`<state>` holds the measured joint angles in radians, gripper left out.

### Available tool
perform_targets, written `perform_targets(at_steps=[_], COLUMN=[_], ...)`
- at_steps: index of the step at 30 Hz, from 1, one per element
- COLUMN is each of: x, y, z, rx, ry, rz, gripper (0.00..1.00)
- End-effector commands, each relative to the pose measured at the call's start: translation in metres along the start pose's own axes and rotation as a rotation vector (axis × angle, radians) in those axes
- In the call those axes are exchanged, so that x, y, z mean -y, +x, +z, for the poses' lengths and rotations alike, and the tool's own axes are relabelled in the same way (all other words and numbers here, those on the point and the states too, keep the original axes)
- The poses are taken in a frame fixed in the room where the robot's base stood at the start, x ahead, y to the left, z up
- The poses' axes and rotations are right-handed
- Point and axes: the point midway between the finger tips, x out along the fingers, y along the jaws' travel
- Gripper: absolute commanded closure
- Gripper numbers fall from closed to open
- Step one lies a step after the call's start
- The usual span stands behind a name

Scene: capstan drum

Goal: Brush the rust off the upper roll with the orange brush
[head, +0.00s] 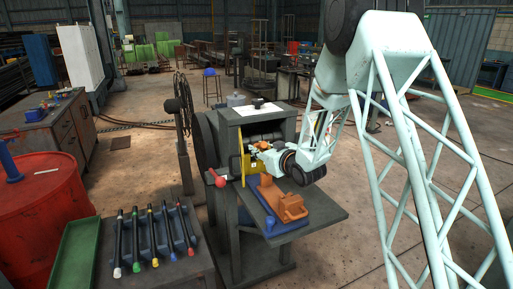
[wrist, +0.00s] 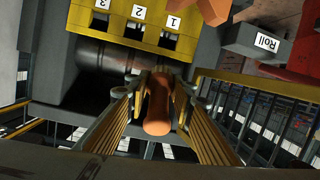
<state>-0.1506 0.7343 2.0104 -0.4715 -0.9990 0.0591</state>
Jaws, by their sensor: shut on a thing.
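My gripper (wrist: 158,98) is shut on the orange brush (wrist: 158,110), with a finger on each side of its rounded handle. The brush's bristles are hidden. In the head view my gripper (head: 260,148) is at the front opening of the grey machine, with orange of the brush showing beside it. A dark roll (wrist: 105,60) lies behind the fingers in the wrist view, below a yellow plate with numbered slots. Grey roll surface (head: 264,137) shows inside the machine. I cannot tell whether the brush touches a roll, nor see the rust clearly.
A yellow plate (head: 246,163) stands at the opening's left side. A red-knobbed lever (head: 216,178) sticks out at the left. An orange block (head: 291,207) rests on a blue base on the machine's shelf (head: 325,212). A rack of tools (head: 152,232) stands on the left bench.

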Motion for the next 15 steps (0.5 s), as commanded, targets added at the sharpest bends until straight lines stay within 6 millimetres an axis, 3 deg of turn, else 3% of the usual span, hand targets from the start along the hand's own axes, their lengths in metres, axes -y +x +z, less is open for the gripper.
perform_targets(at_steps=[15], x=[0.001], y=[-0.013], z=[0.003], rx=[-0.001], ry=[0.000], rz=[0.000], gripper=[0.91])
